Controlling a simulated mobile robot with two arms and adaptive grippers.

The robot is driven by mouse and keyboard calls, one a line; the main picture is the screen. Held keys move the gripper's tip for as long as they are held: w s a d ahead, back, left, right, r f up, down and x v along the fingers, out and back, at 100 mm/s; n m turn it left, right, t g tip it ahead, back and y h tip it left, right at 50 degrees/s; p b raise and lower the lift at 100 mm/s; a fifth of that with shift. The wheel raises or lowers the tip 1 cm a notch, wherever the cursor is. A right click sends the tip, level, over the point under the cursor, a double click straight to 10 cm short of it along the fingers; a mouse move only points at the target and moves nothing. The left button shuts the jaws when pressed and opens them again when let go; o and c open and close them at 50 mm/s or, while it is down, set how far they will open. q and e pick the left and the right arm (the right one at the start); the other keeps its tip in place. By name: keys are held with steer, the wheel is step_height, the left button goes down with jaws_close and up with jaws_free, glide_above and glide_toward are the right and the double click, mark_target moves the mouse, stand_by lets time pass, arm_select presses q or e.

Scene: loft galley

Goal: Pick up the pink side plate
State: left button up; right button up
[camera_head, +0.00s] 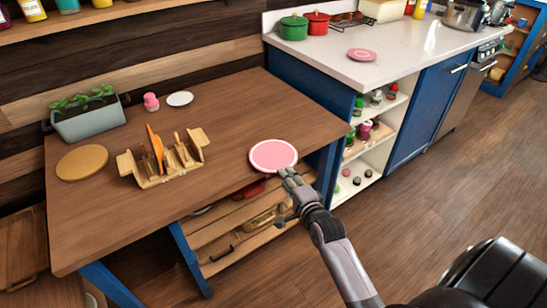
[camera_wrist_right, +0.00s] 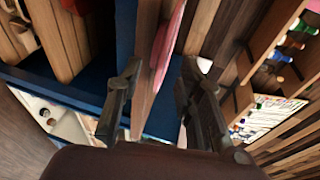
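The pink side plate (camera_head: 273,155), round with a pale rim, lies flat on the wooden table (camera_head: 235,110) at its right front edge. My right gripper (camera_head: 288,181) is at the plate's near rim, by the table edge. In the right wrist view, the two fingers of my right gripper (camera_wrist_right: 158,72) stand apart. The plate (camera_wrist_right: 168,42) shows edge-on between them as a pink strip, beside the wooden table edge (camera_wrist_right: 147,85). I cannot tell whether a finger touches the plate. My left gripper is not in view.
A wooden rack (camera_head: 163,165) with upright items stands left of the plate. A planter (camera_head: 88,121), a round wooden board (camera_head: 82,162), a pink item (camera_head: 151,102) and a white saucer (camera_head: 180,98) are farther off. Another pinkish dish (camera_head: 361,54) lies on the white counter (camera_head: 400,50).

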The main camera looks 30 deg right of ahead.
mark_target(273, 158)
steer(key=shift+r+x, duration=0.1)
steer(key=shift+x, duration=1.4)
steer(key=shift+r+x, duration=0.15)
steer(key=shift+x, duration=1.35)
steer(key=shift+d, duration=0.1)
steer(key=shift+c, duration=0.3)
jaws_close()
steer(key=shift+r, duration=0.1)
